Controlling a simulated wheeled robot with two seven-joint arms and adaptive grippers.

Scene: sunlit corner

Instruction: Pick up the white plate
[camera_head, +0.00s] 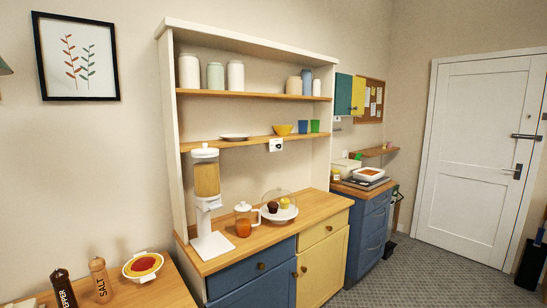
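A small, shallow white plate (235,137) rests on the lower shelf (213,144) of the cream hutch, toward its left end. It is seen nearly edge-on. A white cake stand (287,215) with two cupcakes and a clear dome stands on the wooden counter below. Neither of my grippers is in view.
A tall dispenser (206,182) stands on the counter just below and left of the plate. A yellow bowl (283,130) and blue and green cups share its shelf. A clock (276,145) hangs at the shelf edge. Floor (425,283) is clear before the white door (478,165).

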